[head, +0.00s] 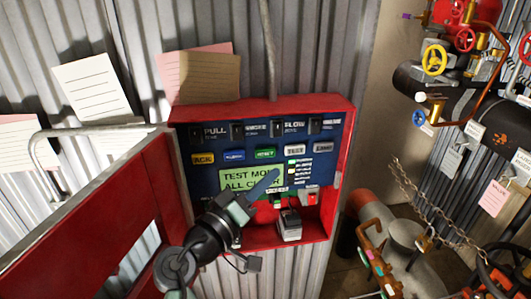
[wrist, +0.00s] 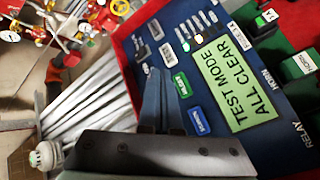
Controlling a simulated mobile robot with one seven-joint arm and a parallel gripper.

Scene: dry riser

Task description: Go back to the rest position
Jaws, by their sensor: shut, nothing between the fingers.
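My gripper (head: 270,178) is in front of the lower middle of the alarm panel in the head view. Its blue fingers are together with nothing between them, and they also show in the wrist view (wrist: 160,85). The panel is a red box (head: 347,130) with a dark blue face (head: 200,178) on a corrugated wall. Its green screen (head: 235,180) reads "TEST MODE ALL CLEAR" in the wrist view (wrist: 235,85); in the head view my fingers cover part of it. I cannot tell whether the fingertips touch the panel face.
A red door or frame (head: 150,190) with a grey rail stands left of the box. Paper sheets (head: 93,88) hang on the wall. At right are a dark pipe (head: 485,115), a yellow handwheel (head: 434,60), a chain (head: 428,203) and tags. A grey block (head: 290,226) sits in the box bottom.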

